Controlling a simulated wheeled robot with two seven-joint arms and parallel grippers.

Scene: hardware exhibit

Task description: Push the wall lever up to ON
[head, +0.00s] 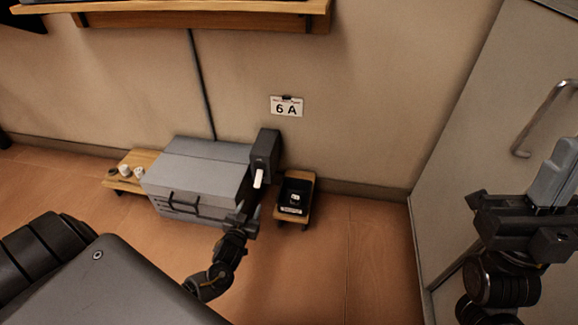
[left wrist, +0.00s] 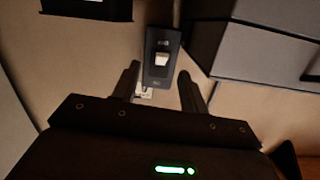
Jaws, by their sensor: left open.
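The wall lever is a pale handle (head: 259,178) on a dark box (head: 265,150) near the wall, right of a grey case. In the head view the handle hangs down from the box's front. In the left wrist view the pale handle (left wrist: 162,60) sits on a dark plate (left wrist: 160,78) with small marks too small to read. My left gripper (head: 241,212) is below and nearer than the handle. Its two fingers (left wrist: 159,75) are apart, with the plate showing between and beyond them. I see no contact with the handle. My right gripper (head: 525,205) is at the right edge, far from the lever; its jaws are unclear.
The grey case (head: 205,165) stands close left of the lever. A small wooden stand (head: 305,216) with a black tray (head: 294,196) is to its right. A "6 A" sign (head: 287,106) hangs above. A door with a handle (head: 540,115) is at right; floor in front is clear.

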